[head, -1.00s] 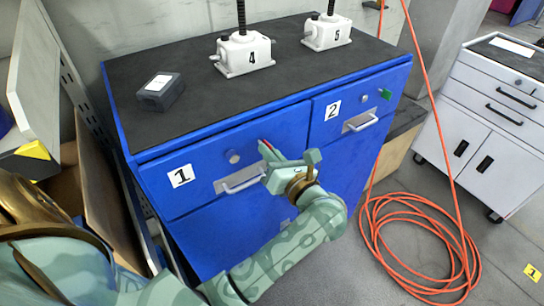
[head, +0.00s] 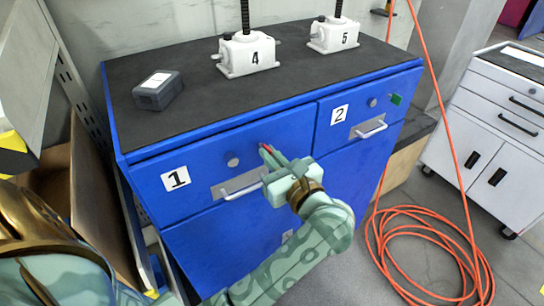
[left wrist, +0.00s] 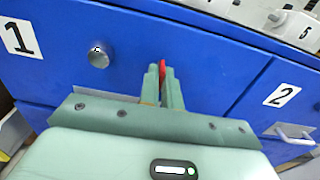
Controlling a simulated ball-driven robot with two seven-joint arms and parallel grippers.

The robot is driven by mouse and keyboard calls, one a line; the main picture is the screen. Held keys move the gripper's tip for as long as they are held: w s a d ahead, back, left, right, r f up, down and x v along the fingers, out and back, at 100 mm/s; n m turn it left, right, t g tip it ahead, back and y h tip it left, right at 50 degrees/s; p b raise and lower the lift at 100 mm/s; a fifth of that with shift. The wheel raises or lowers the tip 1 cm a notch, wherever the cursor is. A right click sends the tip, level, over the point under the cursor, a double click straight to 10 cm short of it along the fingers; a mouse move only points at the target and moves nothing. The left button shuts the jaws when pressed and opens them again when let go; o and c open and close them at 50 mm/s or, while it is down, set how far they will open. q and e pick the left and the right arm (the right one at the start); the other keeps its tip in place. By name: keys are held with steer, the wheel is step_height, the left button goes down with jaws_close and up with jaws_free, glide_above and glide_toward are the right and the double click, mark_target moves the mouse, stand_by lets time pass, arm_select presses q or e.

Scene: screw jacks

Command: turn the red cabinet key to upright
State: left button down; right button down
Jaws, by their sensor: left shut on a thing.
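The red key (left wrist: 162,66) sits in the front of the blue cabinet (head: 215,155), on the drawer marked 1, right of a round knob (left wrist: 99,55). In the left wrist view it stands close to upright between my fingertips. My left gripper (head: 268,153) is shut on the red key, and its fingers hide most of it. Only a thin red edge shows in the head view (head: 266,147). My right gripper is not in view.
A drawer handle (head: 242,190) lies just below my left gripper. A green key (head: 396,99) is on drawer 2. Screw jacks (head: 247,53) and a dark box (head: 158,90) stand on the cabinet top. An orange hose (head: 440,250) lies coiled on the floor at right.

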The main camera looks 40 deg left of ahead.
arm_select(q)
steer(key=shift+f, duration=0.1)
steer(key=c, duration=1.6)
jaws_free()
